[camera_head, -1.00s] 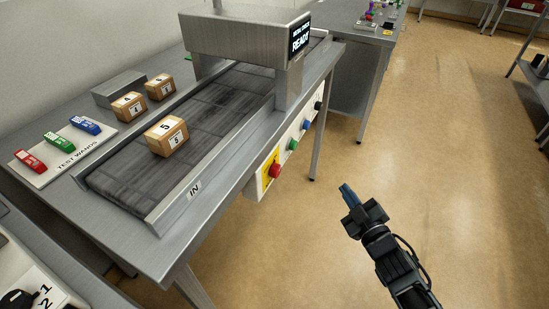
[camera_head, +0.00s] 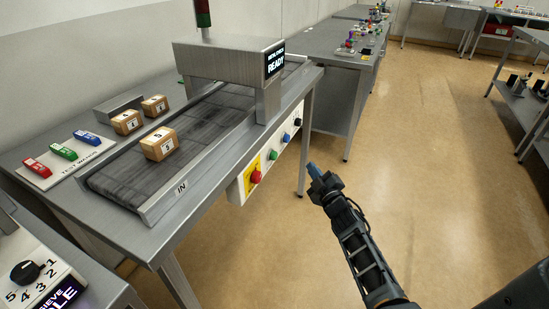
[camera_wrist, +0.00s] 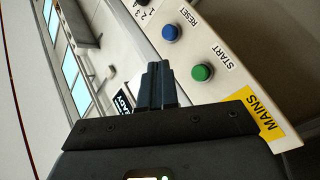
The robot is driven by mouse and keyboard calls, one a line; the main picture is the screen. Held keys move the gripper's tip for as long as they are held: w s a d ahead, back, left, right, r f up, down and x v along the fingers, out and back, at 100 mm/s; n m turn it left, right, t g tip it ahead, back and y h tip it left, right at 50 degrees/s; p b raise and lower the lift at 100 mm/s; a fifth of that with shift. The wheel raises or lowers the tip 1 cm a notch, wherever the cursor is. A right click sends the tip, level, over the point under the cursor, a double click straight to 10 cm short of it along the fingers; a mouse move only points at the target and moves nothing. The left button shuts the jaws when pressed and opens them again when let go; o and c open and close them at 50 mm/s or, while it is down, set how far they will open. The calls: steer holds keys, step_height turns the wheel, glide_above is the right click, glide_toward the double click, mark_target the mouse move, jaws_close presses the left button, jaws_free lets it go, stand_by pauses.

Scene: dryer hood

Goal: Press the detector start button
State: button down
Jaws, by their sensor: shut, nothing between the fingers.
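The detector start button is a green round button (camera_wrist: 202,73) labelled START in the wrist view. It also shows in the head view (camera_head: 273,155) on the white control panel (camera_head: 243,188) at the side of the conveyor bench. My gripper (camera_head: 312,168) is shut and empty, out in front of the panel and to the right of the green button in the head view. In the wrist view my closed fingertips (camera_wrist: 155,68) lie left of the green button and below the blue RESET button (camera_wrist: 170,32). The fingers appear apart from the panel.
A red button on yellow (camera_head: 255,177) and a black knob (camera_head: 298,122) flank the green and blue buttons. The metal detector (camera_head: 230,60) displays READY. A numbered box (camera_head: 160,146) sits on the conveyor belt (camera_head: 115,183). Open floor lies right of the bench.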

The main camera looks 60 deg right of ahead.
mark_target(273, 155)
steer(key=shift+w, duration=0.1)
steer(key=w+b, duration=0.5)
steer(key=w, duration=0.3)
steer(key=shift+w+a+b, duration=0.25)
steer(key=shift+a+b, duration=0.05)
steer(key=shift+b, duration=0.1)
steer(key=shift+w, duration=0.15)
stand_by(1.6)
steer(key=shift+w+b, duration=0.25)
steer(key=shift+b, duration=0.05)
